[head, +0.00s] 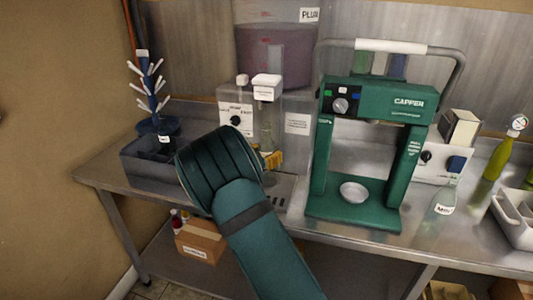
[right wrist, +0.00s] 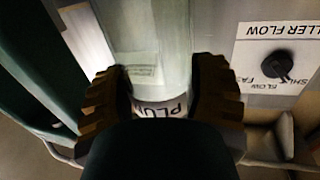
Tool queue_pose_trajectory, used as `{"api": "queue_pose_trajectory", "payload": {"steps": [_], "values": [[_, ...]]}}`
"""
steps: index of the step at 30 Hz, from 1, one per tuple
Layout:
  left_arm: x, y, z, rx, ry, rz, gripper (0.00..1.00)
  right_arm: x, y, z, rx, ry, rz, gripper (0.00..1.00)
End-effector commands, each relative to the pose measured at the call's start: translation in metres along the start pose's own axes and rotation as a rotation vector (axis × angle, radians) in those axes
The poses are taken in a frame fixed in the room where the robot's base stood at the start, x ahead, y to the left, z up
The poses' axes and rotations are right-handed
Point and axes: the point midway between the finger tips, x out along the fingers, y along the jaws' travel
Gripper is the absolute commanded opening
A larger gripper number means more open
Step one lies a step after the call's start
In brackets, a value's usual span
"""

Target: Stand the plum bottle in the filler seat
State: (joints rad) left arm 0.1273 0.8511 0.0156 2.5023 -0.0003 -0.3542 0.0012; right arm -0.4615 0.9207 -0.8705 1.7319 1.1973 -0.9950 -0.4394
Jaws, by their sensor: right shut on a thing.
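The clear plum bottle (head: 266,130) is upright in front of the white filler (head: 236,117), close below its spout block (head: 266,87). In the right wrist view the bottle (right wrist: 150,45) stands between my fingers, with its PLUM label (right wrist: 165,107) partly showing. My right gripper (head: 271,160) is shut on it; a yellow finger shows beside it, and my teal arm covers the rest. In the right wrist view the fingers (right wrist: 165,105) press on both sides of the bottle. The bottle's base and the filler seat are hidden, so I cannot tell whether they touch. My left gripper is out of view.
The green capper (head: 372,110) stands close right of the filler. A bucket of purple liquid (head: 275,50) is behind it. A grey bin (head: 150,165) and a drying tree (head: 150,90) stand left. Another bottle (head: 444,197) and a green bottle (head: 497,158) stand right.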

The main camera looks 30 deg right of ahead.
Motion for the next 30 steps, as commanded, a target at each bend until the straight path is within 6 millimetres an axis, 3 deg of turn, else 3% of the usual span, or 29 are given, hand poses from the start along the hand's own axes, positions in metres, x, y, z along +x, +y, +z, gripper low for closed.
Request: {"api": "queue_pose_trajectory", "payload": {"steps": [30], "values": [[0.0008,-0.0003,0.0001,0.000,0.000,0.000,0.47,0.0004,0.0001,0.0080,0.000,0.001,0.000,0.18]]}}
